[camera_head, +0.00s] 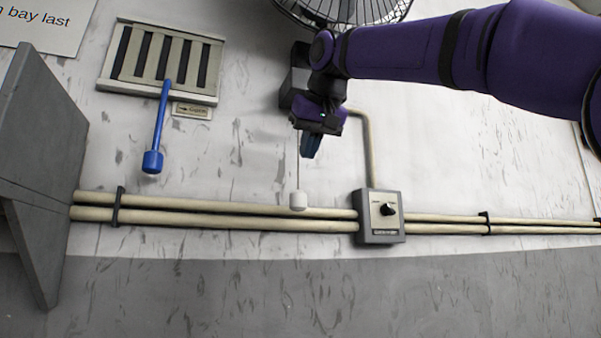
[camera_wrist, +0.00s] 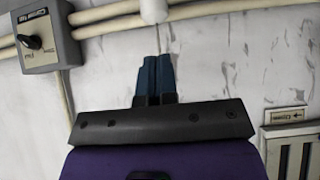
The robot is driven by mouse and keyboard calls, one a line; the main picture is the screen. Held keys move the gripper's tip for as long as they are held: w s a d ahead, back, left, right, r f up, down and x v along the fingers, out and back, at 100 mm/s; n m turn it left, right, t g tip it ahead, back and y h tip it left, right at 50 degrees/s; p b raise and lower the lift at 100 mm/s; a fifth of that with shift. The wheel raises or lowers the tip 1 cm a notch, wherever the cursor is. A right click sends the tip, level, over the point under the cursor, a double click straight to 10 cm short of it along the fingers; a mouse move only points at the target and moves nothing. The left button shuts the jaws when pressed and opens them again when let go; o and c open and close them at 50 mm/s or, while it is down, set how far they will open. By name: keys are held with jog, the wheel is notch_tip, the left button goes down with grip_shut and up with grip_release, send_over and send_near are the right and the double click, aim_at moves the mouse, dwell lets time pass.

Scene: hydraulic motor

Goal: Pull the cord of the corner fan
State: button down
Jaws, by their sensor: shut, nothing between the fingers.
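The corner fan (camera_head: 343,8) is at the top of the head view, its wire cage cut off by the frame edge. A thin cord (camera_head: 298,165) hangs straight down and ends in a white pull knob (camera_head: 297,201) in front of the pipes. The knob also shows at the top of the wrist view (camera_wrist: 153,11). My gripper (camera_head: 311,146) is above the knob, close to the cord in the picture. Its blue fingers (camera_wrist: 156,76) are shut with nothing between them. The upper part of the cord is hidden behind my gripper. I cannot tell whether the fingers touch the cord.
A grey switch box (camera_head: 379,217) with a black knob sits on the pipes (camera_head: 230,215) at right. A slatted vent (camera_head: 160,62) with a blue handle (camera_head: 152,161) is at left. A small arrow label (camera_head: 192,110) is beside it. A grey panel (camera_head: 35,170) stands far left.

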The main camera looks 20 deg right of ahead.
jog(key=v, duration=0.4)
jog(key=shift+s+r, duration=0.1)
dwell(0.5)
jog(key=s+d+f+g, duration=0.1)
jog(key=s+f, duration=0.5)
jog(key=f, duration=0.9)
jog(key=s+d+f+g, duration=0.1)
jog(key=s+d+f, duration=0.3)
jog(key=f, duration=1.1)
jog(key=s+d+f+g, duration=0.1)
jog(key=s+f, duration=0.7)
jog(key=f, duration=0.8)
jog(key=shift+d+g, duration=0.4)
jog(key=shift+d, duration=0.3)
jog(key=shift+s+f, duration=0.1)
